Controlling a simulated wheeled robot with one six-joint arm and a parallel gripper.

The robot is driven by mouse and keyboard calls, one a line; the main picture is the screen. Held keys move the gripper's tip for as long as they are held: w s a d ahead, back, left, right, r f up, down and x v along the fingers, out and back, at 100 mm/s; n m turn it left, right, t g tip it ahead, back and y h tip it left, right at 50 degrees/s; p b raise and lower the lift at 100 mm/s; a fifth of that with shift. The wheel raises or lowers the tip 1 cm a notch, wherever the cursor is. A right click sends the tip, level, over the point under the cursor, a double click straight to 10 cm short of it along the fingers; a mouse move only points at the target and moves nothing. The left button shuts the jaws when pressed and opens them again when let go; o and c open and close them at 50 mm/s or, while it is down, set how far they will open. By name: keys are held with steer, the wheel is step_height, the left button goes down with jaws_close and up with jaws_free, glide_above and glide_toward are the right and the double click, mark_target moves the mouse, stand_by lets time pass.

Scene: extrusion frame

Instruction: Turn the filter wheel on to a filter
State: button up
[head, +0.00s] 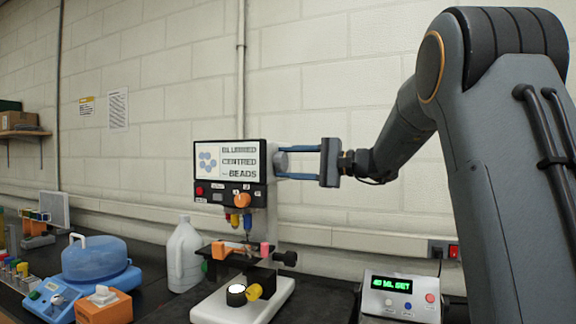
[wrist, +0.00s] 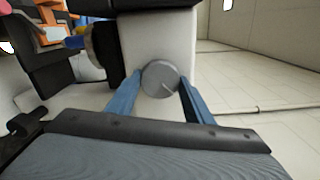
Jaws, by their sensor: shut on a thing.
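A microscope (head: 258,215) on a white base stands on the dark bench. Its screen (head: 223,162) reads "BLURRED CENTRED BEADS" beside a picture of blue beads. A grey round knob (head: 281,162) sits on the right side of its head. In the wrist view the knob (wrist: 160,78) shows a pale line pointing to the lower right. My gripper (head: 279,162) has its blue fingers on either side of this knob, shut on it. I cannot tell for sure whether this knob is the filter wheel. An orange knob (head: 242,200) is on the front panel below the screen.
A white jug (head: 185,256) stands left of the microscope. A blue domed device (head: 95,262) and an orange box (head: 104,305) are farther left. A control box (head: 400,297) with a green display stands at the right. A stage with orange and pink blocks juts out below the head.

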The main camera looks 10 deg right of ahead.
steer(key=m+p, duration=0.1)
steer(key=m, duration=0.3)
steer(key=shift+m, duration=0.3)
steer(key=shift+f+m+p, duration=0.15)
steer(key=shift+m+p, duration=0.9)
steer(key=shift+m, duration=0.95)
steer(key=o, duration=1)
steer(key=shift+o, duration=0.2)
steer(key=shift+s, duration=0.1)
steer(key=b+v, duration=0.2)
steer(key=v, duration=0.5)
steer(key=shift+d+b, duration=0.3)
steer(key=shift+b, duration=0.05)
